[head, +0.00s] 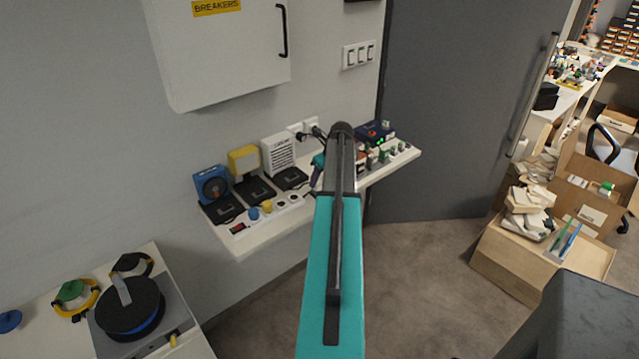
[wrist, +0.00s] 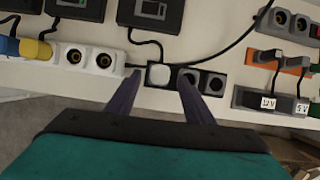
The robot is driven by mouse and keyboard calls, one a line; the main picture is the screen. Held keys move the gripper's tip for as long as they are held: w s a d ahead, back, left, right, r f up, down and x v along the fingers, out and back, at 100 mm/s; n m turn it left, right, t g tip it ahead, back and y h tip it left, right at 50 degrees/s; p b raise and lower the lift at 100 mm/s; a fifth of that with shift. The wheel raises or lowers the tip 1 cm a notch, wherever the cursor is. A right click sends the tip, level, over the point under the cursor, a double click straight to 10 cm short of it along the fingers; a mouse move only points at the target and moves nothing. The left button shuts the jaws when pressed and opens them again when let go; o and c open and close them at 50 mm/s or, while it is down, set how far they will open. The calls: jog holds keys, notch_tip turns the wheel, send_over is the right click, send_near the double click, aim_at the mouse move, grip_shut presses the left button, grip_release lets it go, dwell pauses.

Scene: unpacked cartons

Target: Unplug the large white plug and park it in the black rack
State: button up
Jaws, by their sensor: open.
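A large white, rounded-square plug (wrist: 159,75) sits in a dark-framed socket on the shelf, with a dark cord running up from it. My gripper (wrist: 159,77) is open, its two purple fingers on either side of the plug; I cannot tell whether they touch it. Dark units with round openings (wrist: 202,82) sit just right of the plug. A black block (wrist: 268,102) with white labels "12V" and "5V" lies further right, and another dark unit with round openings (wrist: 290,20) is behind it. I cannot tell which is the black rack. In the head view my arm hides the plug.
A white socket strip (wrist: 90,59) with blue (wrist: 8,46) and yellow (wrist: 34,49) plugs is left of my fingers. Cords cross behind the plug. The shelf (head: 240,250) carries blue, yellow and white devices (head: 279,152); a breaker cabinet (head: 222,60) hangs above. A grey door (head: 460,110) is right.

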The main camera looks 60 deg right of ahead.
jog(key=b+v, duration=0.2)
jog(key=v, duration=0.9)
dwell(0.6)
